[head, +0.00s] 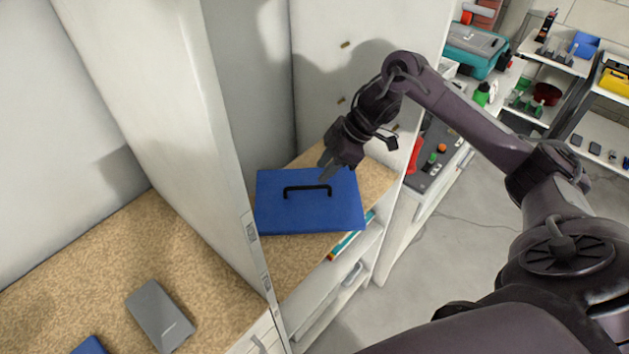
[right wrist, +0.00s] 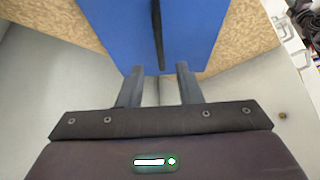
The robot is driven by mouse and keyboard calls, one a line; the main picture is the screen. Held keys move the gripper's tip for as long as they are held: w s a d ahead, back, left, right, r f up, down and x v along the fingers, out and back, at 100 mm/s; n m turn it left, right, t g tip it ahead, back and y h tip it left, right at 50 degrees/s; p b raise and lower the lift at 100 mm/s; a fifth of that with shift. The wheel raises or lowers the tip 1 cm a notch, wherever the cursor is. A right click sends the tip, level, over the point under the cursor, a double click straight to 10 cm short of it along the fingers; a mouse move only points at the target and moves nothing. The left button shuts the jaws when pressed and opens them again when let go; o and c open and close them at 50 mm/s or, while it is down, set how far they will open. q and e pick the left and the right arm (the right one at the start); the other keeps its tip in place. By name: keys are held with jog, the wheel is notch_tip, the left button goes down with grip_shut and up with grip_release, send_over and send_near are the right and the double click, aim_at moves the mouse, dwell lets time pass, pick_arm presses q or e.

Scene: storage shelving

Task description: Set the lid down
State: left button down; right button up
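The blue lid (head: 285,215) lies on the cork-surfaced shelf (head: 300,262) inside the white cabinet. Its black handle (head: 307,188) faces up. My right gripper (head: 326,168) is above the lid's far right part, close to the right end of the handle. In the right wrist view, the gripper (right wrist: 159,84) has its two fingers apart with nothing between the tips. The lid (right wrist: 110,25) and handle (right wrist: 157,35) show beyond the fingers, and the handle lines up with the gap. My left gripper is not in view.
A white panel (head: 165,110) divides the cabinet on the left. A grey flat box (head: 160,315) lies on the left cork shelf. A teal toolbox (head: 475,45) and stocked shelves stand at right. Grey floor (head: 445,235) is open.

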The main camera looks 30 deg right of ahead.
jog(key=shift+v, duration=1.8)
